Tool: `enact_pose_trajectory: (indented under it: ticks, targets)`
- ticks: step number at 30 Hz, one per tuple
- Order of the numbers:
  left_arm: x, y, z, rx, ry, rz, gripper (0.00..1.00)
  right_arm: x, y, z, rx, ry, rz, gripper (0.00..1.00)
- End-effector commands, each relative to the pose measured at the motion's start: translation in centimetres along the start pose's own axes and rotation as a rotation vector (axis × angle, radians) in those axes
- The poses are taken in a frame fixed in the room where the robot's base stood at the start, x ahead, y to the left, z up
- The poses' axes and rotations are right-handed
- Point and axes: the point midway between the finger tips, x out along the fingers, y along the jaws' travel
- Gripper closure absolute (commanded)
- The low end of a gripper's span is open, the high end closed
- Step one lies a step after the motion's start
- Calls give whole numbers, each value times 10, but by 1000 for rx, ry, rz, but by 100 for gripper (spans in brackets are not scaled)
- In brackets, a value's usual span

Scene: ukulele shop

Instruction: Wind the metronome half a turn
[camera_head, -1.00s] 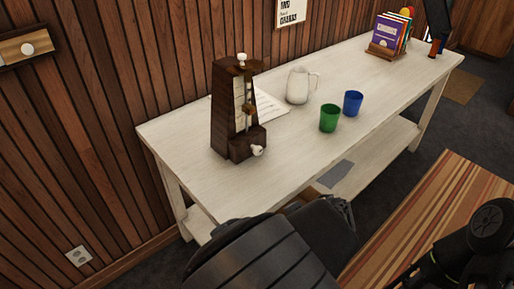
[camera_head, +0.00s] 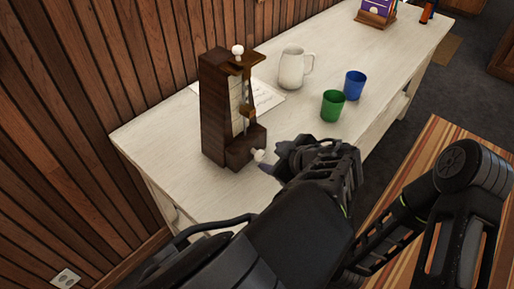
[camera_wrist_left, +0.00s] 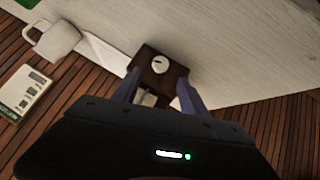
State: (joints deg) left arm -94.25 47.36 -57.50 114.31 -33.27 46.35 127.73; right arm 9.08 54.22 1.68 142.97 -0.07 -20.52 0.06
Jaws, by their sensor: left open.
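The metronome (camera_head: 215,115) is a dark brown wooden case standing upright on the white table (camera_head: 165,140), with a pale front scale and a white knob on top. Its white winding key (camera_head: 259,155) sticks out low on the side facing me. My left gripper (camera_head: 284,156) is just right of the key, pointing toward it. In the left wrist view the open fingers (camera_wrist_left: 160,90) straddle the view of the metronome (camera_wrist_left: 178,76), and the round white key (camera_wrist_left: 160,64) shows just beyond them. Whether a finger touches the key cannot be told. My right arm shows at the right; its gripper is not visible.
A white sheet (camera_head: 266,96) lies behind the metronome. A white pitcher (camera_head: 291,69), a green cup (camera_head: 332,106) and a blue cup (camera_head: 354,85) stand farther right. A book holder (camera_head: 376,18) is at the far end. The wood-panelled wall (camera_head: 100,80) rises behind the table.

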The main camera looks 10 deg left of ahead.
Motion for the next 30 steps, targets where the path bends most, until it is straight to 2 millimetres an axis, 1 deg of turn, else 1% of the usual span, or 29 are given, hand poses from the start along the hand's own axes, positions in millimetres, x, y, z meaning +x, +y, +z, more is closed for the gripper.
enact_pose_trajectory:
  ticks: [7,11,14,21,24,27,30]
  targets:
    - [1,0,0,1,0,-1,49,0,0,0,1,0,0,54]
    - [7,0,-1,0,1,-3,49,-1,0,0,0,0,0,54]
    - [18,-1,-1,1,3,-4,49,-1,0,0,0,0,0,54]
    - [55,-1,-1,2,2,-5,49,-4,-1,0,0,0,0,54]
    - [68,-1,-1,1,2,-4,49,-5,-2,0,0,0,0,54]
    - [76,0,0,1,1,-2,49,-5,-2,0,0,0,0,54]
    - [79,0,0,2,0,-1,49,-5,-2,0,0,0,0,54]
